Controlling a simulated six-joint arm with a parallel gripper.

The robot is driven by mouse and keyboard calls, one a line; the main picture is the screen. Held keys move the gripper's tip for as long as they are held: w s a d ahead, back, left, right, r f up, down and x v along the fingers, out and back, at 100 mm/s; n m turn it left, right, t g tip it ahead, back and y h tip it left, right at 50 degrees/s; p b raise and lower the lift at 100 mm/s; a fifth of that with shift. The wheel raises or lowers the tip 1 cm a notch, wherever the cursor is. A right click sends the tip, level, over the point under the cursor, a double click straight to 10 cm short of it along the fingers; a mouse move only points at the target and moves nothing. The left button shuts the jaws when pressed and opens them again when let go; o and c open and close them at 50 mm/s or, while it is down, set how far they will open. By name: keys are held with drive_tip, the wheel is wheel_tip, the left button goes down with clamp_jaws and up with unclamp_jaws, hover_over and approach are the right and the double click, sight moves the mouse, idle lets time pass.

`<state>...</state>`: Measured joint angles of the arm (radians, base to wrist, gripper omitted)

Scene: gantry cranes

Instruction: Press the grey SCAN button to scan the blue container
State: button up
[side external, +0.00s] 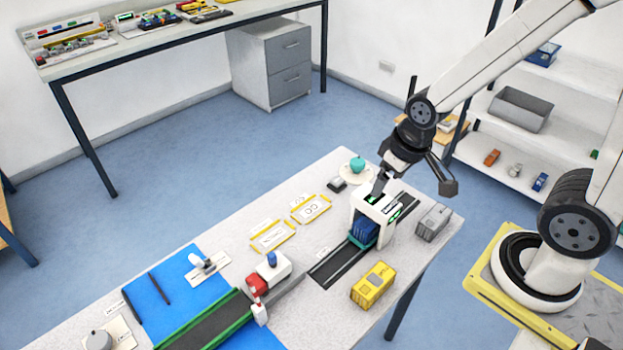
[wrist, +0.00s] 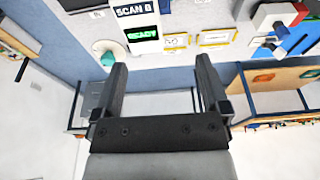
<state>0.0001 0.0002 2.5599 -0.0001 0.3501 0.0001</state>
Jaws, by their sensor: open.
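The blue container (side external: 363,231) stands on the dark lane under the white scanner arch (side external: 386,217), partly hidden by it. The arch's sign (wrist: 135,10) reads SCAN, and its screen (wrist: 142,33) shows READY in green in the wrist view. A small dark grey block (side external: 337,184) sits left of the arch; I cannot tell whether it is the SCAN button.
A grey container (side external: 433,222) stands right of the arch and a yellow one (side external: 373,286) in front. A teal object (side external: 357,164) sits on a pale disc behind. Yellow-framed pads (side external: 272,237) and a green-edged conveyor (side external: 207,320) lie to the left.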

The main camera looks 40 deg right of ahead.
clamp_jaws()
idle(1.5)
